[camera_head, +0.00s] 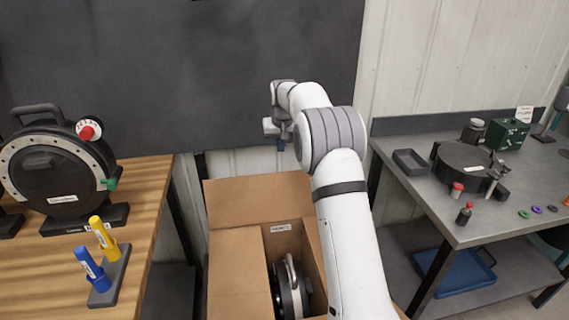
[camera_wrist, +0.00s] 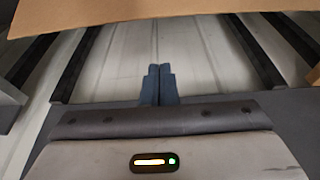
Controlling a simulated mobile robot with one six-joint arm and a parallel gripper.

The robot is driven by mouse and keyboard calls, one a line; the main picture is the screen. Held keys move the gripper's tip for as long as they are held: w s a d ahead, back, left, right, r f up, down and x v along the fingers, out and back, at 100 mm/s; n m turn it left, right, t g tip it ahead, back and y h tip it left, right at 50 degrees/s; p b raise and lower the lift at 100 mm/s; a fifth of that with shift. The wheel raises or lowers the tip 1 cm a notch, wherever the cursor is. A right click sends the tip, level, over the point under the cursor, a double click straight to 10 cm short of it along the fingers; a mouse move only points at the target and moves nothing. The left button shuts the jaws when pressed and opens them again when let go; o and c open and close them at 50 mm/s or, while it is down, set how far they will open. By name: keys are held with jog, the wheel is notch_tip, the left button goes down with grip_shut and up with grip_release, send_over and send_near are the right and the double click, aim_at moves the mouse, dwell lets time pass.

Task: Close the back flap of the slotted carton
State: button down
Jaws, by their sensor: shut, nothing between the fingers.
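The slotted carton (camera_head: 237,270) stands on the floor between the two tables in the head view. Its back flap (camera_head: 258,197) stands raised and leans back at the far side. A left flap lies folded inward over part of the opening. A dark round device with a handle (camera_head: 290,290) sits inside. My gripper (camera_head: 278,138) is above and behind the back flap, partly hidden by my arm. In the wrist view my gripper (camera_wrist: 159,72) has its fingertips together and empty, and the cardboard edge of the back flap (camera_wrist: 160,18) crosses the top, apart from the fingertips.
A wooden table (camera_head: 145,200) on the left holds a black seed meter (camera_head: 60,170) and a stand with blue and yellow markers (camera_head: 105,265). A grey metal bench (camera_head: 480,225) on the right holds a tray and small parts. A wall stands close behind the carton.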

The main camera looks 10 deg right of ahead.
jog(key=x, duration=1)
jog(key=shift+s+a+r+p, duration=0.1)
jog(key=shift+s+r+p, duration=0.25)
jog(key=shift+s, duration=0.65)
jog(key=shift+s+r+p, duration=0.15)
jog(key=shift+s+r, duration=0.35)
jog(key=shift+s, duration=0.45)
